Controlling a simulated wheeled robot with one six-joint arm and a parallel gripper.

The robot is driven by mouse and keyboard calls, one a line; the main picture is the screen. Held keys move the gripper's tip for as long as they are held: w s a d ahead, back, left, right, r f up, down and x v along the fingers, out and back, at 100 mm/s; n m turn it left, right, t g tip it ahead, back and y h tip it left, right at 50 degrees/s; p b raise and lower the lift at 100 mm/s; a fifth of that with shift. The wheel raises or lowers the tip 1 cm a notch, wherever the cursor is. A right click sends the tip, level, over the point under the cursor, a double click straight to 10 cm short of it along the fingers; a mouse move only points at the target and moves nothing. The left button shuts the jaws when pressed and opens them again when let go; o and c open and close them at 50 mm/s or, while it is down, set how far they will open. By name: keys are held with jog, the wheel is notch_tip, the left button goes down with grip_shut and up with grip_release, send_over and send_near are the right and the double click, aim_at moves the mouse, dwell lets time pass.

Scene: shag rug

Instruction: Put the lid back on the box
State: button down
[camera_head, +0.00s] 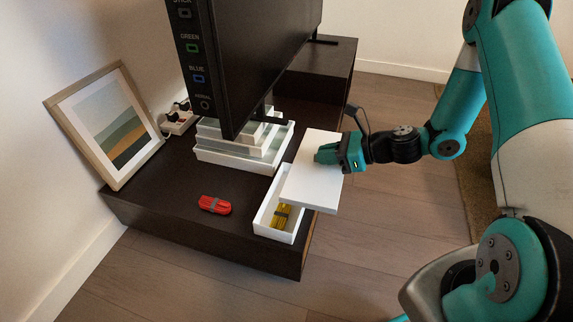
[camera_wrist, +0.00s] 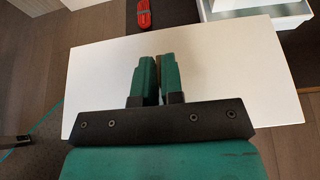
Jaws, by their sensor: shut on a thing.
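The white lid (camera_head: 309,177) is a flat panel held by my gripper (camera_head: 334,154), whose fingers are shut on it from the right. The lid lies over the back part of the open white box (camera_head: 289,229) and overhangs it to the right; I cannot tell whether they touch. The box's front end is uncovered and shows a yellow bundle (camera_head: 281,215) inside.
A red bundle (camera_head: 214,204) lies on the dark cabinet (camera_head: 170,205) left of the box. Stacked white boxes (camera_head: 235,155) stand behind, under a large screen (camera_head: 245,60). A framed picture (camera_head: 108,120) leans on the wall. The cabinet's right edge is close to the box.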

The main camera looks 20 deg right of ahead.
aim_at(294, 167)
jog(key=w+a+f+b, duration=0.1)
jog(key=a+f, duration=0.1)
jog(key=w+a+f+b, duration=0.4)
jog(key=f, duration=0.1)
jog(key=shift+w+a, duration=0.1)
jog(key=shift+w+a+r, duration=0.15)
jog(key=shift+a+r, duration=0.05)
jog(key=shift+r+t+p, duration=0.2)
jog(key=shift+t+p, duration=0.1)
jog(key=shift+p, duration=0.25)
notch_tip(294, 167, down, 6)
jog(key=b, duration=0.3)
jog(key=shift+p, duration=1)
dwell(1.1)
jog(key=shift+f+b, duration=0.8)
jog(key=shift+f, duration=0.7)
jog(key=c, duration=1.2)
grip_release()
jog(key=shift+o, duration=0.2)
